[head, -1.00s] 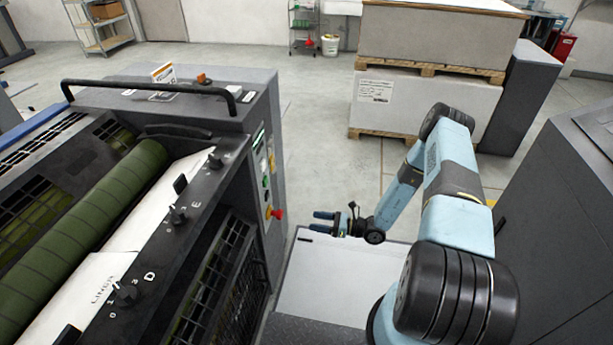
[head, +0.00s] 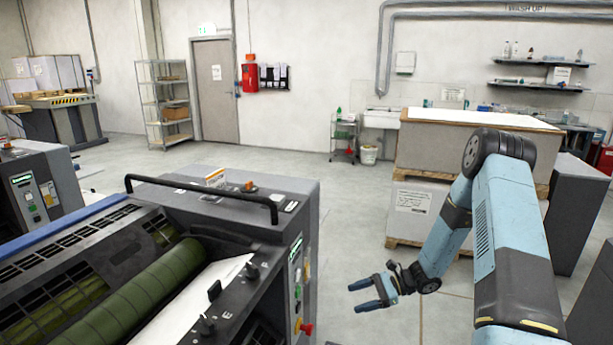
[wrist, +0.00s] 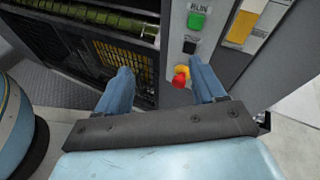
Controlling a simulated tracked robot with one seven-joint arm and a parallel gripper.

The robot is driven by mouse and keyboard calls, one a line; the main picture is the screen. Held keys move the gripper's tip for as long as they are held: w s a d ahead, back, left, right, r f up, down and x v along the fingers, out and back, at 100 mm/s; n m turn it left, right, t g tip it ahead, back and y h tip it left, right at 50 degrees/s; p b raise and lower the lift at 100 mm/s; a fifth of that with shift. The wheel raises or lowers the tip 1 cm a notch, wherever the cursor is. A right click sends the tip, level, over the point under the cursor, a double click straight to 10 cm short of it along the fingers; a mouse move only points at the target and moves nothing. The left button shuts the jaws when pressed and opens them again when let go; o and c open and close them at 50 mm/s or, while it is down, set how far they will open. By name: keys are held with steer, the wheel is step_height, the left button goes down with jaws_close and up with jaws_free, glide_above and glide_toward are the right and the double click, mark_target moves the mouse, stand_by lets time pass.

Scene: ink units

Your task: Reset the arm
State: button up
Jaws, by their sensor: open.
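My gripper (head: 366,295) is open and empty in the head view, held in the air to the right of the printing press. My light blue arm (head: 513,240) reaches up and bends at the black elbow, then down to the gripper. In the wrist view my gripper (wrist: 163,82) shows two blue fingers spread apart with nothing between them. Beyond the fingers are the press's control panel, with a green RUN button (wrist: 197,20) and a red stop button (wrist: 180,80).
The press (head: 290,205) with its green roller (head: 150,290) fills the lower left. A paper stack (head: 470,140) on pallets stands behind my arm, with a grey cabinet (head: 580,215) at right. Open floor (head: 345,215) lies between press and pallets.

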steer(key=s+d+r+n+h, duration=0.1)
steer(key=s+r+n+h, duration=0.25)
steer(key=r, duration=0.55)
steer(key=s+r+n+h, duration=0.2)
steer(key=s+r+n, duration=0.15)
steer(key=r, duration=0.55)
steer(key=s+d+r+n+h, duration=0.1)
steer(key=s+r+n+h, duration=0.2)
steer(key=r, duration=0.6)
steer(key=s+d+r+n+t+h, duration=0.2)
steer(key=s+r+t+h, duration=0.1)
steer(key=s+r, duration=0.4)
steer(key=s+d+r+n+t+h, duration=0.2)
steer(key=s+r, duration=0.6)
steer(key=s, duration=0.4)
steer(key=shift+s+d+n+t+h, duration=0.15)
steer(key=shift+d+n+t+h, duration=0.35)
steer(key=shift+t, duration=0.3)
